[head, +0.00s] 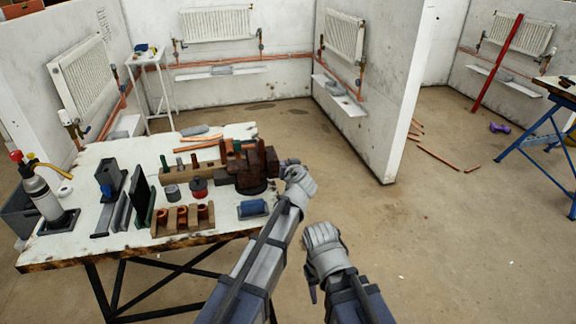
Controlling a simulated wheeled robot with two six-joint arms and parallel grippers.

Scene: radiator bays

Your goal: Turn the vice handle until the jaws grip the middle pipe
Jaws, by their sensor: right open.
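The rust-brown vice (256,172) stands at the right end of the white workbench (85,243). Its jaws show as upright brown blocks, and I cannot make out a pipe between them. My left gripper (291,172) is at the vice's right side, just past the bench edge. The vice handle is not clear there; the gripper may hide it. I cannot tell whether the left gripper's fingers are closed or touching the vice. My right gripper (312,284) is open, lower and further right, over the floor and away from the bench. Several copper pipes (196,145) lie behind the vice.
A gas bottle (42,193) stands at far left. A partition wall (395,90) rises behind.

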